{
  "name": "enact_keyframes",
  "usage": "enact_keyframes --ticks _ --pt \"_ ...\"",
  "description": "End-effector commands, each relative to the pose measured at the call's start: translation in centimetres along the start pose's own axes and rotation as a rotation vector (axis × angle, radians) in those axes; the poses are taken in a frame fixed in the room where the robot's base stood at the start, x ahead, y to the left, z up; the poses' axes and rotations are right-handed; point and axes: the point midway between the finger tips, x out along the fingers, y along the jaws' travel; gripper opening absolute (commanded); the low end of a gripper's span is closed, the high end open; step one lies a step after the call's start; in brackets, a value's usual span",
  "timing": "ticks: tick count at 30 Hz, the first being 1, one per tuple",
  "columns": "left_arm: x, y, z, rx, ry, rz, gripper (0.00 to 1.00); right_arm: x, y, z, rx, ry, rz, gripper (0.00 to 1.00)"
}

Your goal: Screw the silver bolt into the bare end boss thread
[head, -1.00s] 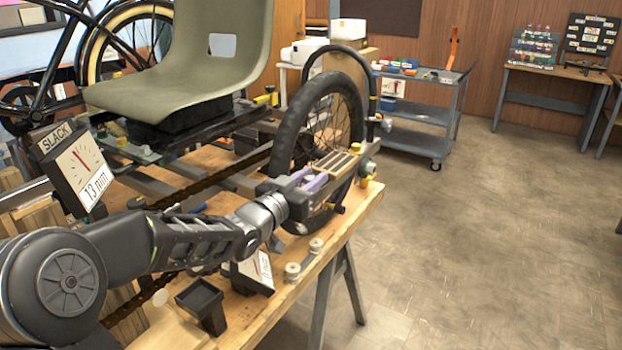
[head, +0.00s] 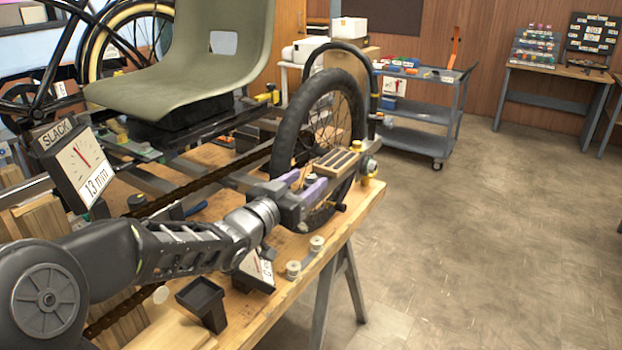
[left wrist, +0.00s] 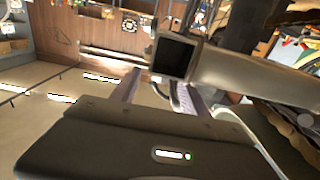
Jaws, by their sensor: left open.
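My left gripper (head: 306,184) is open, its pale purple fingers apart beside the trike's wheel. It also shows in the left wrist view (left wrist: 157,88), where a grey tube with a dark square end (left wrist: 175,57) lies close beyond the fingertips. Whether they touch is unclear. In the head view, the end of the trike frame (head: 368,165) with brass-coloured round parts is just right of the gripper. I cannot clearly make out the silver bolt or the bare boss thread; the fingers and frame may hide them. My right gripper is not in view.
The black wheel (head: 300,115) stands close behind the gripper. A SLACK gauge (head: 85,168) reading 13 mm, a black holder (head: 203,300) and small rollers (head: 293,270) are on the wooden bench (head: 255,312). A grey cart (head: 420,115) stands behind. The floor at right is clear.

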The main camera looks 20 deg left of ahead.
Motion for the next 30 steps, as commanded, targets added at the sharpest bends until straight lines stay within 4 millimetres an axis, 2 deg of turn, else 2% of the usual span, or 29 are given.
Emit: enact_keyframes --ticks 3,9,30 --pt "-2.1 -0.1 0.0 0.003 0.000 -0.002 0.53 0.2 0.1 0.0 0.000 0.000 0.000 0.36" --pt "-4.5 0.0 0.0 0.001 0.000 -0.001 0.53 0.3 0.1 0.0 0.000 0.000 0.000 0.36" --pt "-4.7 0.0 0.0 0.000 0.001 0.000 0.53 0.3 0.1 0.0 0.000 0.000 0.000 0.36"
